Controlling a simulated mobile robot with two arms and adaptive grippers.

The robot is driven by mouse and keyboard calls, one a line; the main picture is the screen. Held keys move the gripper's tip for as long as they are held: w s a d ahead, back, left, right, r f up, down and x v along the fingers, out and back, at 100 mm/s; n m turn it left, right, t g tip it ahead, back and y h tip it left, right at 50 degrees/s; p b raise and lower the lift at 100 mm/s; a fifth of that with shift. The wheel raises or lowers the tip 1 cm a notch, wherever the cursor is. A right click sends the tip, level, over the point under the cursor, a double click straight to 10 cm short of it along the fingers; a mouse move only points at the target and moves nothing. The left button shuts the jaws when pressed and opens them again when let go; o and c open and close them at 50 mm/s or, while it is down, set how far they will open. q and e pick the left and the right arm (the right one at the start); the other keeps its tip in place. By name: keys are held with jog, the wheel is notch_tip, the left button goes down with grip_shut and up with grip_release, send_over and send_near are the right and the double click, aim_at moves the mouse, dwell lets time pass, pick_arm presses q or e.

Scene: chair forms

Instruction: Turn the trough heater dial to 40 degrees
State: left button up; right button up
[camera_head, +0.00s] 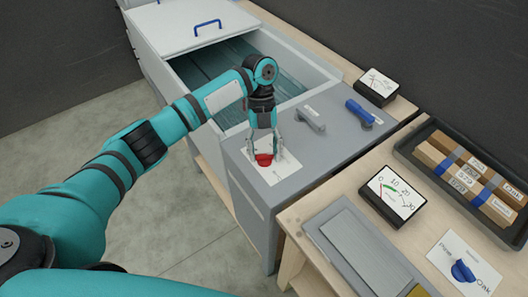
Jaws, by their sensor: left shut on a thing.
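The heater dial (263,159) is a red knob on a white printed plate (270,174), on the grey top at the near end of the trough (212,55). My left gripper (264,155) points down over the plate and is shut on the red dial. The fingers cover part of the dial, and the plate's markings are too small to read, so I cannot tell its setting. A gauge (376,85) with a white face stands behind the trough's end; its reading is too small to tell. My right gripper is not in view.
A grey lever (311,120) and a blue-handled lever (359,111) sit right of the dial. The bench at right holds a second gauge (394,195), a dark tray (408,147) of wooden strips, a grey slab (362,244) and a blue knob (463,271) marked with Oak.

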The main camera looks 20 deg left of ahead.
pick_arm(q)
jog(key=shift+m, duration=0.3)
jog(key=o, duration=1.2)
jog(key=shift+c, duration=0.2)
jog(key=shift+w+r, duration=0.1)
jog(key=shift+r, duration=0.1)
jog(key=v, duration=1.1)
jog(key=shift+r, duration=0.35)
jog(key=shift+d+f, duration=0.1)
